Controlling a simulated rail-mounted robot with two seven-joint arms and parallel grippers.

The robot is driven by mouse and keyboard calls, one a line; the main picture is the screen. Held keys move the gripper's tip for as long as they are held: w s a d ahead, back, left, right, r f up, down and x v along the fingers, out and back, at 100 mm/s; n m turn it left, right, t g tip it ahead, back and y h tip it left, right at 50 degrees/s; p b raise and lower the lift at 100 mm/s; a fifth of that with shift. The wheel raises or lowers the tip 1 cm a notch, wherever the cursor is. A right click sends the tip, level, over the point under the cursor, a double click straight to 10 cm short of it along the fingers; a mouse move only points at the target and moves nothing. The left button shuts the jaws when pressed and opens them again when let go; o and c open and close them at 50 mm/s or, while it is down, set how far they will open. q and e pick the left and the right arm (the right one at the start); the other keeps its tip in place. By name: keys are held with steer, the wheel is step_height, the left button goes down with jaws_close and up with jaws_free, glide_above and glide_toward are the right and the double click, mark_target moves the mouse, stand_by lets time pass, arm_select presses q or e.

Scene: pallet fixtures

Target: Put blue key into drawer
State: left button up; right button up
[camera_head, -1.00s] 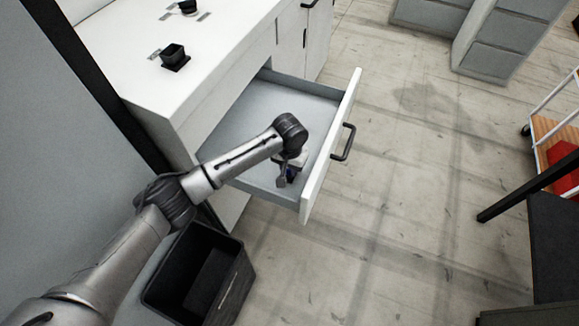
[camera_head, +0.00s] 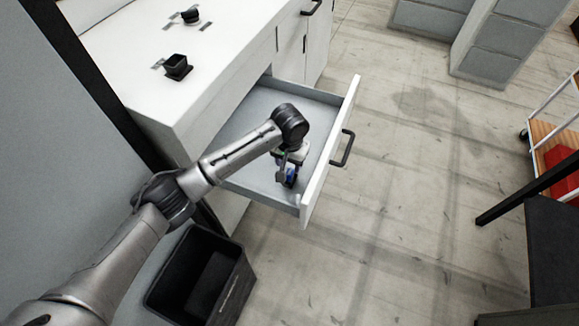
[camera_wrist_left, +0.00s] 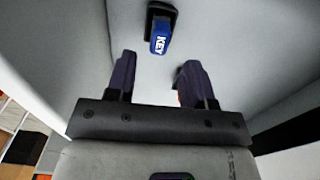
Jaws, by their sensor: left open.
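The blue key (camera_wrist_left: 160,38), a blue block marked KEY with a black end, is inside the drawer in the left wrist view, apparently resting on its pale floor. The open drawer (camera_head: 262,100) is pulled out of the white cabinet. My left gripper (camera_head: 288,180) is low inside the drawer, near its front panel. In the left wrist view my left gripper (camera_wrist_left: 159,62) is open, its two dark fingers apart and nothing between them. The key lies just beyond the fingertips, not touching them. In the head view blue shows at the fingers; key and fingers are hard to separate. My right gripper is not in view.
The white cabinet top (camera_head: 140,60) holds a small black square holder (camera_head: 177,66) and another black fixture (camera_head: 190,15). A black bin (camera_head: 205,275) stands on the floor below the drawer. Floor to the right of the drawer is clear. A cart with a red item (camera_head: 562,165) stands at far right.

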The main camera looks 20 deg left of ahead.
mark_target(290, 172)
arm_select(q)
step_height(290, 172, up, 6)
steer(key=p, duration=0.1)
stand_by(0.8)
